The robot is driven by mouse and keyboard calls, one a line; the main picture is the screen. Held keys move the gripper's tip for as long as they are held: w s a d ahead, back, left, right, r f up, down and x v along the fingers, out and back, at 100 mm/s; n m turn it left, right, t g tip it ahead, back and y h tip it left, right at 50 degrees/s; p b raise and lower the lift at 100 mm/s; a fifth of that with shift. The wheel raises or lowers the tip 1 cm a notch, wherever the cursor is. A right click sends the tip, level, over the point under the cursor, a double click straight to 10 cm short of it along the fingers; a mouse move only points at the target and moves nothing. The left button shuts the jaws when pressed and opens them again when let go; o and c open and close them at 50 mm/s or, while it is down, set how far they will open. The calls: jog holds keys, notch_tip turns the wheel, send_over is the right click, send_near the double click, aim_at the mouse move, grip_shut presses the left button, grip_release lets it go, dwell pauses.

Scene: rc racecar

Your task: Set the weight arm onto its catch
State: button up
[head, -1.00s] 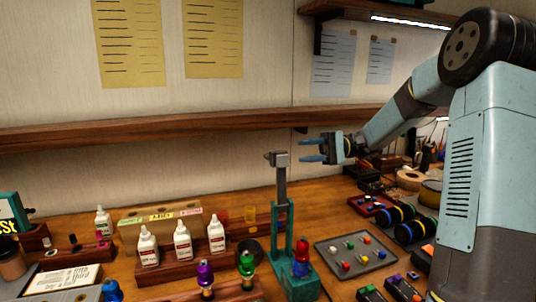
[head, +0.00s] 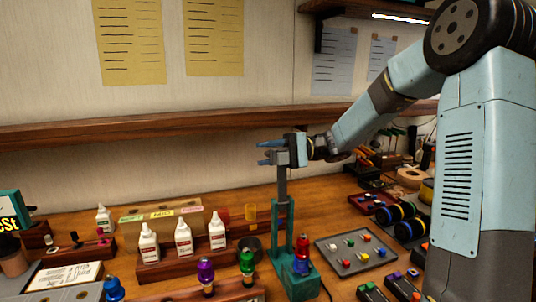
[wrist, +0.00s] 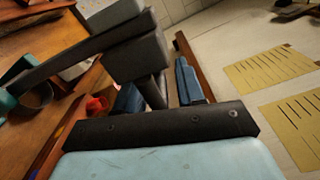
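The weight arm (head: 282,184) is a grey bar standing nearly upright from a teal stand (head: 298,284), with a grey block (head: 281,158) at its top. My gripper (head: 265,153) is at that block, with its blue fingers pointing left. In the wrist view the bar (wrist: 60,58) runs left from the grey block (wrist: 138,58), and a dark grey rod (wrist: 153,90) lies between my two spread fingers (wrist: 160,90). A gap shows beside the right finger; contact on the left finger is unclear. I cannot make out the catch.
A red and blue piece (head: 302,255) sits on the stand. White bottles (head: 183,238) in a wooden rack stand left of it, and a grey tray (head: 357,251) of small coloured parts lies right. A wooden shelf (head: 130,130) runs along the wall behind.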

jog(key=shift+c, duration=0.4)
grip_shut()
